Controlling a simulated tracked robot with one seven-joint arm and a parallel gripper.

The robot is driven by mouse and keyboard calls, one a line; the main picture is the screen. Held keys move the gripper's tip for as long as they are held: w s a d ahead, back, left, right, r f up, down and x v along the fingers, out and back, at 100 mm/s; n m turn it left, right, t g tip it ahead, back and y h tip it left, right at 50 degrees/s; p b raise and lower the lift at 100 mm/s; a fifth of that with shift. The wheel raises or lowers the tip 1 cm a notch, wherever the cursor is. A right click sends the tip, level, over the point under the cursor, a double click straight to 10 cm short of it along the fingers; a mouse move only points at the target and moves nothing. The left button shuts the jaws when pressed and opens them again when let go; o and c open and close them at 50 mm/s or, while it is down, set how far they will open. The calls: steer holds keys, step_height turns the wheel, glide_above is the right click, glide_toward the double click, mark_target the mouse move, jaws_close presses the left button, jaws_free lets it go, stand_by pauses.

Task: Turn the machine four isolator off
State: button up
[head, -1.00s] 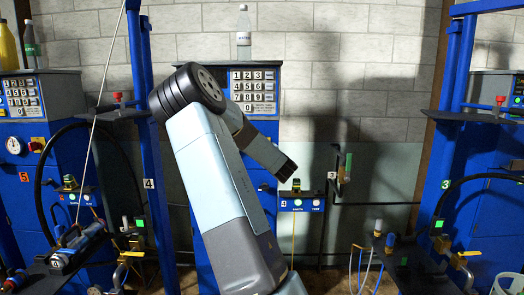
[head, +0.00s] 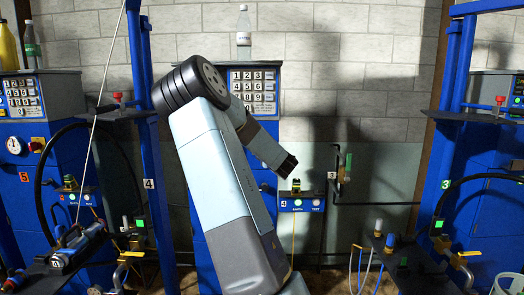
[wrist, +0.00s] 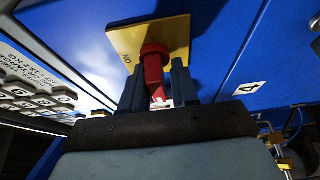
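The machine four isolator is a red rotary handle (wrist: 154,72) on a yellow plate (wrist: 123,42), on a blue cabinet face in the wrist view. Dark lettering, seemingly "ON", shows near the plate's left edge. My gripper (wrist: 158,92) has its two dark fingers apart, one on each side of the red handle. I cannot tell whether either finger touches it.
A number 4 label (wrist: 250,88) sits on the cabinet right of the plate. A numbered keypad (wrist: 35,97) is at the left. In the head view, a small blue box (head: 301,204) with a 4 label stands below my gripper. A bottle (head: 243,32) stands on the cabinet.

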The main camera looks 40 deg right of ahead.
steer(key=shift+o, duration=1.4)
steer(key=shift+w+f, duration=0.1)
steer(key=shift+s, duration=0.25)
steer(key=v, duration=1.3)
steer(key=shift+s+a, duration=0.15)
